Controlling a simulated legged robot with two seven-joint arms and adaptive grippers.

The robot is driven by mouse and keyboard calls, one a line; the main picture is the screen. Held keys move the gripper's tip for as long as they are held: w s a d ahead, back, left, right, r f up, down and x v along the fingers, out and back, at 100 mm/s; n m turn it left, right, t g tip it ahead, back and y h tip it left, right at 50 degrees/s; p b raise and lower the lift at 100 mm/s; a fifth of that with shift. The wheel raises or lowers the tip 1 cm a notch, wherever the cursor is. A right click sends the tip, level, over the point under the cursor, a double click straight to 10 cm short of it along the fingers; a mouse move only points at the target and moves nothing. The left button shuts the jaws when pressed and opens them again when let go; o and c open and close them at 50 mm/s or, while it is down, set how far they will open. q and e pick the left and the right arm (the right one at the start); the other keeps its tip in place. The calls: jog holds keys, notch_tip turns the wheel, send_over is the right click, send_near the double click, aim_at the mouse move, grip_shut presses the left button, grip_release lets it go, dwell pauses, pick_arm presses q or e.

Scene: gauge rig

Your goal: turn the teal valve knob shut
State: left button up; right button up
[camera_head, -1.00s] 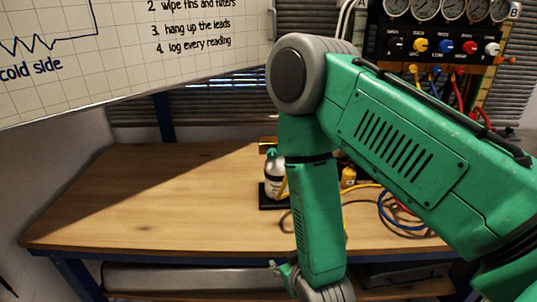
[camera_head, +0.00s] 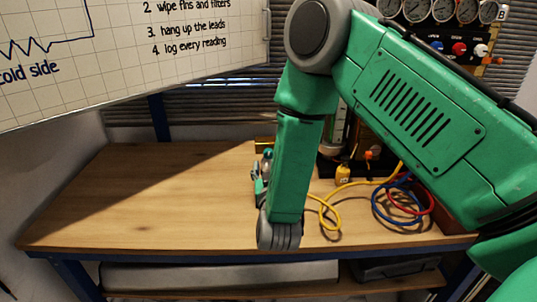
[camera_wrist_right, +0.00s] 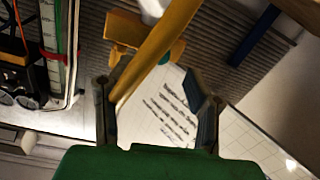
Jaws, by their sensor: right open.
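The body is mostly hidden behind my gripper and arm. My right gripper (camera_head: 260,175) is open, just in front of and below the knob. In the right wrist view the open fingers (camera_wrist_right: 157,105) stand wide apart. A teal part (camera_wrist_right: 178,51), likely the knob, shows beyond them, partly behind a yellow-orange strip (camera_wrist_right: 160,50). I see no contact with it. My left gripper is out of view.
Yellow, blue and red hoses (camera_head: 402,205) lie coiled on the bench at right. A gauge panel (camera_head: 455,30) stands at the back right, and a whiteboard (camera_head: 130,60) overhangs the upper left. The left side of the wooden bench (camera_head: 160,205) is clear.

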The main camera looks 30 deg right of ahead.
aim_at(268, 156)
jog(key=x, duration=0.4)
jog(key=shift+w+d, duration=0.15)
jog(key=shift+w, duration=0.25)
jog(key=shift+w+d+f, duration=0.15)
jog(key=shift+w+d, duration=0.05)
jog(key=shift+d, duration=0.45)
jog(key=shift+a, duration=0.4)
grip_shut()
